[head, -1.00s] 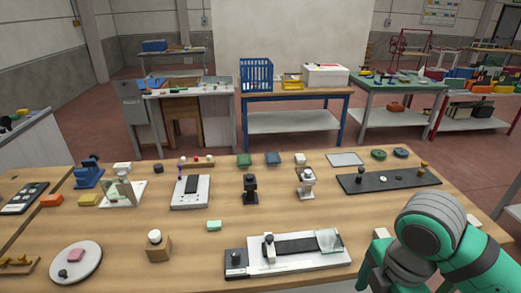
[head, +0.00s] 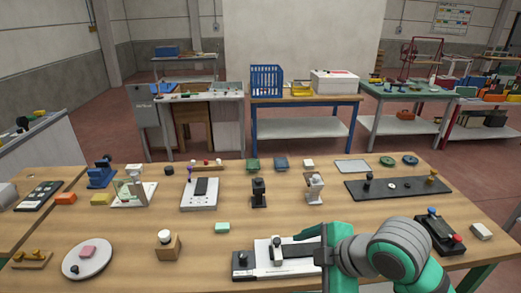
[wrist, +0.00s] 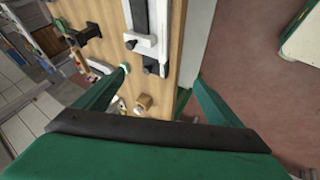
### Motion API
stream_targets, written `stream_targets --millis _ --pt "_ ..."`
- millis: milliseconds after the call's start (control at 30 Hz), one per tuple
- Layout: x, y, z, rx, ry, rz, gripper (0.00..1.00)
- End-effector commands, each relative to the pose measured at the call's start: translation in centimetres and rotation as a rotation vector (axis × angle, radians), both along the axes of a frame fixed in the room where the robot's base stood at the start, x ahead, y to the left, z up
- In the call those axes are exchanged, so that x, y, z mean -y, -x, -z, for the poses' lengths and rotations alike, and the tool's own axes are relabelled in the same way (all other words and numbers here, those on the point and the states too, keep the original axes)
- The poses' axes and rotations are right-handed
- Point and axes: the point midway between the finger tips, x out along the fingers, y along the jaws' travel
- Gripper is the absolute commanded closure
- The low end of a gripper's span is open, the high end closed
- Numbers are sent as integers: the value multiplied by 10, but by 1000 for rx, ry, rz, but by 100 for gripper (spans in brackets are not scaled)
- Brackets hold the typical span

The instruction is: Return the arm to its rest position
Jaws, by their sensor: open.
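My arm reaches in from the lower right of the head view, with my gripper (head: 312,240) above the right part of the white glass edger (head: 255,271) at the table's front edge. The gripper is open, its two green fingers spread apart with nothing between them in the wrist view (wrist: 160,76). The edger has a black strip and a knobbed white post; its right end is hidden behind my gripper. In the wrist view the edger (wrist: 151,45) lies beyond the fingers, at the top.
A dark box with blue and red knobs (head: 438,235) stands right of my arm. A long black board (head: 400,188) lies behind it. A tan block with a white knob (head: 168,247) and a round white plate (head: 88,258) are at front left. Bare wood lies between.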

Motion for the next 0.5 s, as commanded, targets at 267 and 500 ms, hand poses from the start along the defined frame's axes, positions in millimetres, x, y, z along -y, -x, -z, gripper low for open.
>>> stream_targets --millis 267,500 --pt "-75 -50 -28 190 -359 79 11" --pt "-113 -76 -49 292 -660 188 11"
